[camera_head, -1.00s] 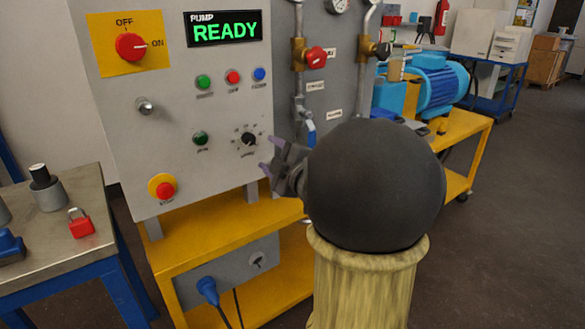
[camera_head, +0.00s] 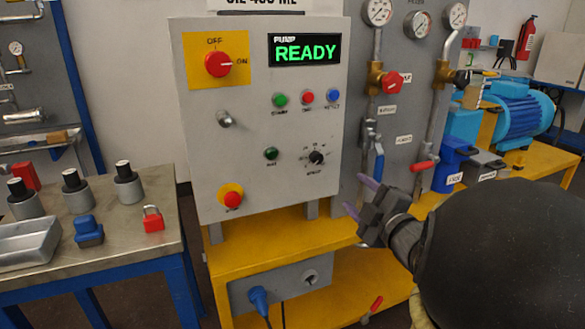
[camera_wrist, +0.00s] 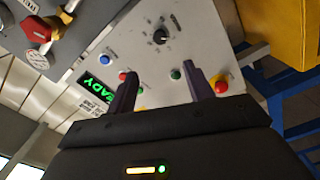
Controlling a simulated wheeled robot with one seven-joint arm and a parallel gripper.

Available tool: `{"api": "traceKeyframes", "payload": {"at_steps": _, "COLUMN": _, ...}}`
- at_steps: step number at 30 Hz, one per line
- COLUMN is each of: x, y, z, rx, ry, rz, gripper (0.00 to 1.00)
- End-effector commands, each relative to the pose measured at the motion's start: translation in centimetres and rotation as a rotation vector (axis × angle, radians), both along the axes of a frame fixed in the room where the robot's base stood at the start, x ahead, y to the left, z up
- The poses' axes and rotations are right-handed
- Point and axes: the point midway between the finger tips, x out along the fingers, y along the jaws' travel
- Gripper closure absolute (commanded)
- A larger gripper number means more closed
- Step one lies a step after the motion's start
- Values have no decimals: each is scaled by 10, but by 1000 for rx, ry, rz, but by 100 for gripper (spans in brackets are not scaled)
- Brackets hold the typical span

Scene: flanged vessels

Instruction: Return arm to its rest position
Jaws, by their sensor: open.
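My gripper (camera_head: 362,198) is in front of the lower right of the pump control panel (camera_head: 218,165) in the head view, apart from it. Its two purple-grey fingers are spread and nothing is between them. In the wrist view the open fingers (camera_wrist: 160,92) point toward the panel, which looks tilted, with its dial, buttons and green READY display (camera_wrist: 100,82). My dark, rounded arm link fills the lower right of the head view and hides part of the yellow cart.
A metal-topped bench (camera_head: 120,240) at left holds grey cylinders, a red padlock (camera_head: 153,219) and a blue item. The panel stands on a yellow cart (camera_head: 245,255). Pipes with gauges and a red valve handle (camera_head: 392,83) are behind my gripper. A blue pump (camera_head: 515,110) is at right.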

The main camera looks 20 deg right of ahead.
Motion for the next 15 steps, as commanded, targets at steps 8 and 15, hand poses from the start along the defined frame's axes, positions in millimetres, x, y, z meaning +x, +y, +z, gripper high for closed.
{"api": "traceKeyframes", "payload": {"at_steps": 8, "x": 9, "y": 4, "z": -13, "rx": 62, "ry": 54, "rz": -37, "gripper": 48}}
{"api": "traceKeyframes", "payload": {"at_steps": 15, "x": 25, "y": 23, "z": -70, "rx": 319, "ry": 282, "rz": -200, "gripper": 48}}
